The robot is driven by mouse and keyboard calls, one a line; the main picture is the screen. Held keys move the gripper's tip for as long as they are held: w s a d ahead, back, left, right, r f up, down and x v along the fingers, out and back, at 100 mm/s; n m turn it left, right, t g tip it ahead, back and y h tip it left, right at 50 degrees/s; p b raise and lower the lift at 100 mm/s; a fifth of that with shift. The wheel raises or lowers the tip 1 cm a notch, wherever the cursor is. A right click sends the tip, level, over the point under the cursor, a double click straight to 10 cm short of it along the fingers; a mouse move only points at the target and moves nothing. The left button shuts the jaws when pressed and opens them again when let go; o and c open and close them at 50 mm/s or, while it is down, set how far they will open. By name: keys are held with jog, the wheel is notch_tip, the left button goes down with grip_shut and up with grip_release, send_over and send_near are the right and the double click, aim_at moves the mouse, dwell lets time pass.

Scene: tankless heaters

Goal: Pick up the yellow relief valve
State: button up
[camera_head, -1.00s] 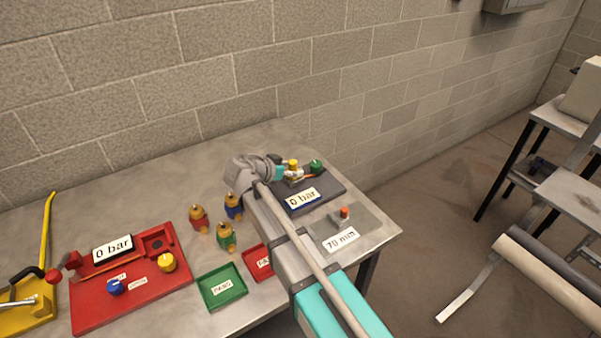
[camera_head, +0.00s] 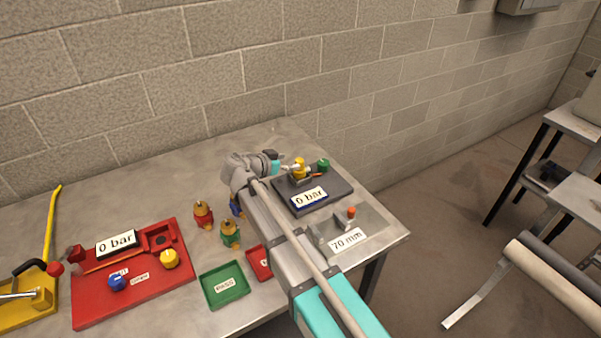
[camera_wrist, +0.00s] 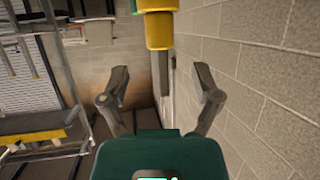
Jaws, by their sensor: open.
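The yellow relief valve (camera_head: 300,167) stands upright on the dark test plate (camera_head: 333,192) at the right part of the bench, above its "0 bar" display. In the wrist view, the yellow valve (camera_wrist: 160,30) shows at the top edge, lined up between the fingers, with its upper part cut off. My gripper (camera_wrist: 160,90) is open and empty. In the head view, my gripper (camera_head: 287,168) is just left of the valve, pointing toward it from the side; its fingertips are hard to make out there.
A green knob (camera_head: 323,164) stands close right of the valve. Several brass-topped valves (camera_head: 203,214) stand left of my arm, one partly hidden by it. A green tray (camera_head: 223,285), a red panel (camera_head: 135,300) and a 70 mm gauge (camera_head: 348,240) are on the bench. The block wall (camera_head: 270,70) is behind.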

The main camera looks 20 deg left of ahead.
aim_at(296, 162)
jog(key=shift+w+d+f, duration=0.1)
jog(key=shift+w, duration=0.1)
jog(key=b+x, duration=0.1)
jog(key=x, duration=0.1)
jog(key=b+x, duration=0.1)
jog(key=x, duration=0.1)
jog(key=shift+s+f, duration=0.1)
jog(key=shift+f, duration=0.2)
jog(key=shift+w+d+f, duration=0.1)
jog(key=shift+w+d, duration=0.1)
jog(key=shift+w, duration=0.3)
grip_shut()
dwell(0.4)
